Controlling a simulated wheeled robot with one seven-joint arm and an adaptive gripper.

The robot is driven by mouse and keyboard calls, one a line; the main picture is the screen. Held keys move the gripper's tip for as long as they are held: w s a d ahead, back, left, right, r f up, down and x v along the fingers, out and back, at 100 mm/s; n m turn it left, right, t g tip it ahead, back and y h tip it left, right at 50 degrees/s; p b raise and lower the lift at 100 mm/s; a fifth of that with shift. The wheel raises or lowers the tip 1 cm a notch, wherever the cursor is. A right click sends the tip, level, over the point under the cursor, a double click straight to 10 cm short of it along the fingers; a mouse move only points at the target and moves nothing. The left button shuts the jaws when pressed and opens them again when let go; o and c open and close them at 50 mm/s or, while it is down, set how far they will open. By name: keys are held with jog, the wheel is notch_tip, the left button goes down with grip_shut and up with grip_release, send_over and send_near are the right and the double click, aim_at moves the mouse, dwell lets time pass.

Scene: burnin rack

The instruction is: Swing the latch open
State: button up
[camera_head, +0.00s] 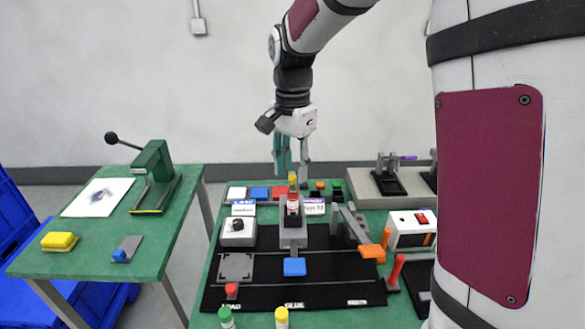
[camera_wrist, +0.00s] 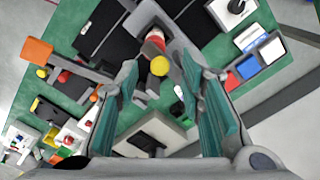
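What looks like the latch is a grey bar with an orange end (camera_head: 372,251), right of the grey stand in the middle of the black board. The orange end also shows in the wrist view (camera_wrist: 37,50) at the upper left. My gripper (camera_head: 291,168) hangs above the back of the table, fingers pointing down, open and empty. In the wrist view its teal fingers (camera_wrist: 160,72) are spread wide. A red and white bottle with a yellow cap (camera_wrist: 160,66) shows between them, below. In the head view this bottle (camera_head: 293,204) stands upright in the grey stand (camera_head: 293,238).
A blue block (camera_head: 294,267) is in front of the stand. A white box with a red switch (camera_head: 412,229) and a red-topped lever (camera_head: 396,270) stand to the right. Bottles with green and yellow caps are at the front. A separate green table (camera_head: 95,262) holds a press (camera_head: 155,178).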

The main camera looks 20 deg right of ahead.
jog(key=shift+f, duration=0.45)
grip_shut()
jog(key=shift+d, duration=0.1)
jog(key=shift+w+d+r+n+p, duration=0.1)
jog(key=shift+w+d+n+p, duration=0.6)
jog(key=shift+n, duration=2.3)
jog(key=shift+w+d+f+n+p, duration=0.2)
jog(key=shift+d+n+p, duration=0.55)
jog(key=shift+n, duration=2.25)
jog(key=shift+w+d+r+n+p, duration=0.35)
jog(key=shift+d+n, duration=0.7)
jog(key=shift+n, duration=1.95)
jog(key=shift+w+f, duration=0.15)
jog(key=shift+w, duration=0.05)
